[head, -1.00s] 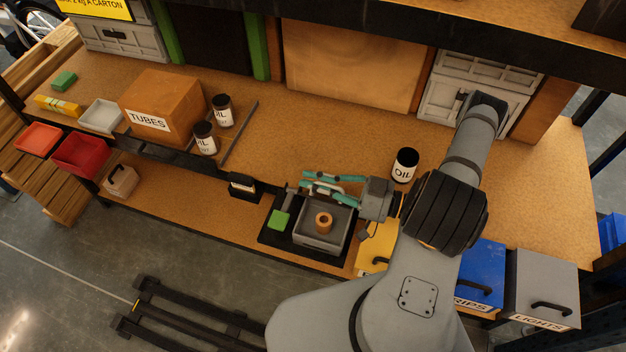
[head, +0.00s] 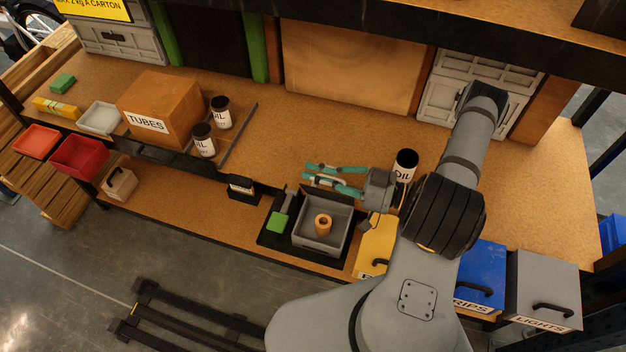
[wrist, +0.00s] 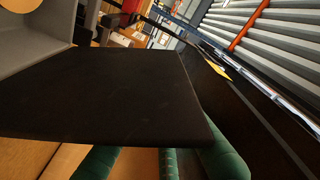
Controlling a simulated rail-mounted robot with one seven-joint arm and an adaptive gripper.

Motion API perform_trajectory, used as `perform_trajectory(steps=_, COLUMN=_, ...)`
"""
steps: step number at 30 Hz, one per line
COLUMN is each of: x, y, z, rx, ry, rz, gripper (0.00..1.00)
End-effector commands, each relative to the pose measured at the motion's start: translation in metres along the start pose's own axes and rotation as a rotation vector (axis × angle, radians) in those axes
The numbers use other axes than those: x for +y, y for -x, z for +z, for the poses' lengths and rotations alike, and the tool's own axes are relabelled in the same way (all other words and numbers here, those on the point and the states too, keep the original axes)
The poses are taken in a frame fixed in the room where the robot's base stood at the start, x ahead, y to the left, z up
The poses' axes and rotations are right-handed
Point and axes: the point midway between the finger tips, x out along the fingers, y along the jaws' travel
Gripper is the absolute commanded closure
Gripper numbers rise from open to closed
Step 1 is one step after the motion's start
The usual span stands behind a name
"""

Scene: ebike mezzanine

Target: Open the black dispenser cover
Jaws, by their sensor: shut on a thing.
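The grey dispenser box (head: 313,248) stands on a black base on the workbench, with an orange ring-shaped piece (head: 323,224) inside. Its black cover (head: 326,193) stands raised along the box's far edge, so the inside shows from above. My gripper (head: 310,176), with teal fingers, is at the far side of the box and shut on the cover. In the wrist view the cover (wrist: 110,95) is a broad black panel filling the middle, with the green fingers at the bottom edge. The panel hides the exact contact.
A green block (head: 277,222) lies left of the box, and a small black holder (head: 243,188) stands farther left. An oil can (head: 405,164) stands close behind my wrist. A yellow bin (head: 374,250) is just right of the box. The bench behind my gripper is clear.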

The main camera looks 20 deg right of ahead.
Motion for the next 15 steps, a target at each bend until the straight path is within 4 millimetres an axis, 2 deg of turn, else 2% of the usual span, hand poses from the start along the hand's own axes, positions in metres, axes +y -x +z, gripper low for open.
perform_trajectory(steps=1, x=0.009, y=0.001, z=0.0, rx=-0.002, ry=0.01, rz=0.01, gripper=1.0)
perform_trajectory(steps=6, x=0.025, y=0.001, z=-0.005, rx=0.0, ry=0.012, rz=0.015, gripper=1.0)
perform_trajectory(steps=15, x=0.044, y=0.002, z=-0.009, rx=0.0, ry=0.015, rz=0.019, gripper=1.0)
